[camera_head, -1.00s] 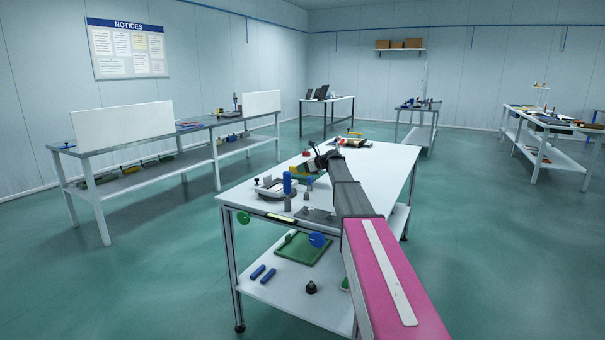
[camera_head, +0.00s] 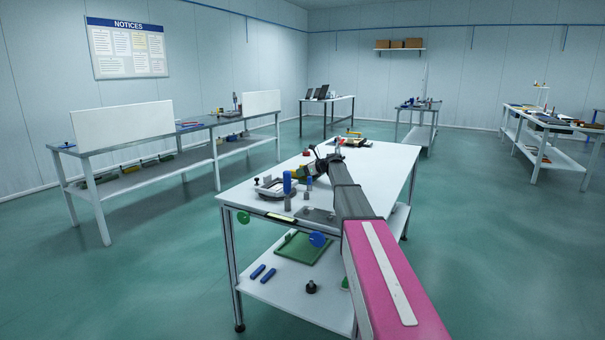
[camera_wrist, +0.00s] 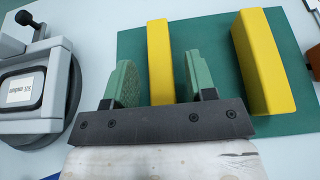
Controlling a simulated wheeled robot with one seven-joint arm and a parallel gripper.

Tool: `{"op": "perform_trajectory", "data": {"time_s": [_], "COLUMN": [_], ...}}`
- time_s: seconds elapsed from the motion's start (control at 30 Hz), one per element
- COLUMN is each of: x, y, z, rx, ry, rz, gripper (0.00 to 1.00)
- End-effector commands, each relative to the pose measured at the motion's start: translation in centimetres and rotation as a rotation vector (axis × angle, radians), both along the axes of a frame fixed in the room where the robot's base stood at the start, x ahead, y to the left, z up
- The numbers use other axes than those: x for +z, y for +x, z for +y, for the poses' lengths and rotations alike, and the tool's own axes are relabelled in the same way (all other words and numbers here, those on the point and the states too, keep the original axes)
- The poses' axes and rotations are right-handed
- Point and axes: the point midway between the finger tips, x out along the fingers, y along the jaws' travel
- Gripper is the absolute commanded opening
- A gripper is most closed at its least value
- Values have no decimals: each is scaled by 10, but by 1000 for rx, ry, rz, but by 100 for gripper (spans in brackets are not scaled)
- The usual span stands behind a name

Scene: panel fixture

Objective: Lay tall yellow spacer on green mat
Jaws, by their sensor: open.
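In the wrist view my gripper (camera_wrist: 159,60) is open, with one green-padded finger on each side of a narrow yellow bar (camera_wrist: 158,32). A gap shows between the bar and each finger. The bar is over the green mat (camera_wrist: 210,40), near its left edge; its lower end is hidden behind my gripper. A wider yellow block (camera_wrist: 263,62) stands on the mat to the right, apart from my gripper. I cannot tell for sure which is the tall spacer. In the head view my gripper is small and mostly hidden over the white table's left part.
A grey fixture with a black knob (camera_wrist: 30,85) stands left of the mat. In the head view a blue cylinder (camera_head: 287,182) stands near the front left of the white table (camera_head: 375,170). The table's right part is clear. A green tray (camera_head: 300,248) lies on the lower shelf.

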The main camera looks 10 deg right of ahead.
Motion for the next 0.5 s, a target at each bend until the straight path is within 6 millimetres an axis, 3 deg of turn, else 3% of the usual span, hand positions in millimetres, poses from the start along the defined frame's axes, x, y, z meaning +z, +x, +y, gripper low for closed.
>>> {"op": "perform_trajectory", "data": {"time_s": [0.5], "x": [36], "y": [-52], "z": [-69], "rx": [-2], "ry": [0], "rz": [-1], "gripper": [51]}}
